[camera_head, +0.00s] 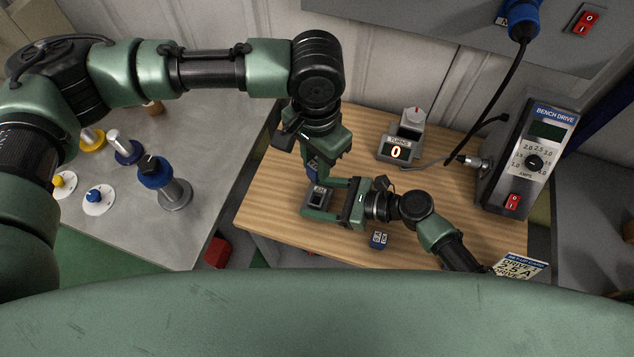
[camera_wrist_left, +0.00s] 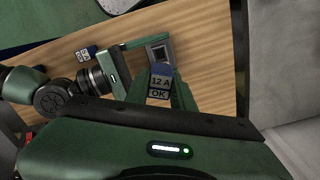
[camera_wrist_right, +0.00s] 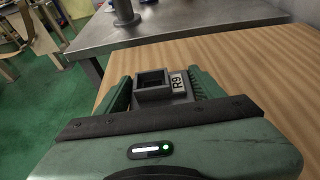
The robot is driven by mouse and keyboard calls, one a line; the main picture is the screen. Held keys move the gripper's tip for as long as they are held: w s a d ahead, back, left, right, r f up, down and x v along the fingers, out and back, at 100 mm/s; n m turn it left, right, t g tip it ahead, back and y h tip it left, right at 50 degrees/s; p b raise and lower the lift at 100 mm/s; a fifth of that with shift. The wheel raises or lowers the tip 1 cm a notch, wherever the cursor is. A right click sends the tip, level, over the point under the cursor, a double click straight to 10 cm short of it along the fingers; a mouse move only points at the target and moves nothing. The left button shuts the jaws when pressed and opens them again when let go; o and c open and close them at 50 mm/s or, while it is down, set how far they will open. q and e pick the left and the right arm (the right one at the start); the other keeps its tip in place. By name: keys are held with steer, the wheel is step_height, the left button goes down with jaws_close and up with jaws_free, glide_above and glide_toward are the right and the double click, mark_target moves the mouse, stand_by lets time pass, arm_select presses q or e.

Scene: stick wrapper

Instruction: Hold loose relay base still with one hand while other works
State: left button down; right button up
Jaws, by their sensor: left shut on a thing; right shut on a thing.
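The grey relay base (camera_head: 317,197), labelled R9 in the right wrist view (camera_wrist_right: 165,92), sits on the wooden bench top. My right gripper (camera_head: 320,199) is shut on it, one finger along each side. Its square socket is open and empty. My left gripper (camera_head: 314,168) points down beside and above the base. It is shut on a blue relay (camera_head: 311,172), whose label reads 12 A OK in the left wrist view (camera_wrist_left: 159,88). The relay is apart from the base; the exact gap is hard to tell. A second blue relay (camera_head: 379,240) lies loose on the bench.
A grey counter (camera_head: 398,150) showing 0 stands at the back. The bench drive box (camera_head: 530,155), with a cable and connector, is at the right. A setup card (camera_head: 520,266) is at the front right. A grey metal table (camera_head: 205,215) with several knobs stands at the left.

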arm_select(q)
steer(key=f+n, duration=0.2)
steer(key=n, duration=0.1)
steer(key=shift+s, duration=0.1)
steer(key=shift+f+n, duration=0.45)
steer(key=shift+n, duration=0.55)
glide_above(316, 200)
steer(key=shift+f, duration=2.9)
steer(key=shift+f, duration=1.15)
steer(key=c, duration=1.1)
jaws_free()
step_height(316, 200, up, 12)
steer(key=shift+r, duration=0.1)
